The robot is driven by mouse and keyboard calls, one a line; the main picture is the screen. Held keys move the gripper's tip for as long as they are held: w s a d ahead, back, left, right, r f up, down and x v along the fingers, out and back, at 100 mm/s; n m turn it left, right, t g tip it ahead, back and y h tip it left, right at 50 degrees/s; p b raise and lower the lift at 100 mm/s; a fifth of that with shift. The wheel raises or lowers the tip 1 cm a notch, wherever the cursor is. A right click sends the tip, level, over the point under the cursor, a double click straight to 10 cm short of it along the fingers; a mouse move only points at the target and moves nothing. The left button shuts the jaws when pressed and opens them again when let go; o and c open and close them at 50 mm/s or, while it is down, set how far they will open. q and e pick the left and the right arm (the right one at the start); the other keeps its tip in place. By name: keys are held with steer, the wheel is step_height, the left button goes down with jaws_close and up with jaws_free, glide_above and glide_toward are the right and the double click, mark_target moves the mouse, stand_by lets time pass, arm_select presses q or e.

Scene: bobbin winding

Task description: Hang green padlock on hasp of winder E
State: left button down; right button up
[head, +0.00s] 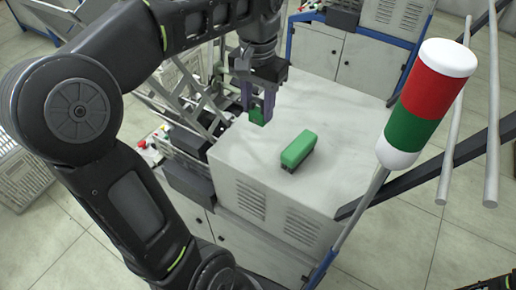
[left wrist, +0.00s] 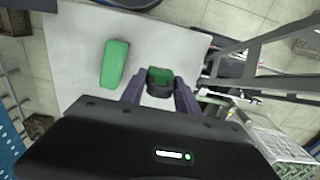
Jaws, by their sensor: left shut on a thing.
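My left gripper (head: 260,104) hangs over the grey cabinet top and is shut on a small green padlock (head: 257,117). In the left wrist view the padlock (left wrist: 160,78) sits between the two fingertips (left wrist: 160,92), showing a green face and a dark lower part. It appears to be held above the cabinet top, clear of the surface. I cannot make out a hasp or a letter E on any machine.
A longer green block with a dark base (head: 298,148) lies on the grey cabinet top (head: 240,150); it also shows in the left wrist view (left wrist: 115,63). A metal frame (head: 185,95) stands left of the cabinet. A red, green and white signal light (head: 425,105) rises at right.

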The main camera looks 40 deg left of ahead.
mark_target(258, 124)
arm_select(q)
steer(key=shift+f, duration=0.15)
step_height(258, 124, down, 2)
steer(key=shift+f+b, duration=0.1)
steer(key=shift+b, duration=1)
step_height(258, 124, down, 3)
steer(key=shift+f, duration=0.4)
step_height(258, 124, down, 4)
steer(key=shift+r+p, duration=0.2)
steer(key=shift+p, duration=0.2)
steer(key=shift+f, duration=0.1)
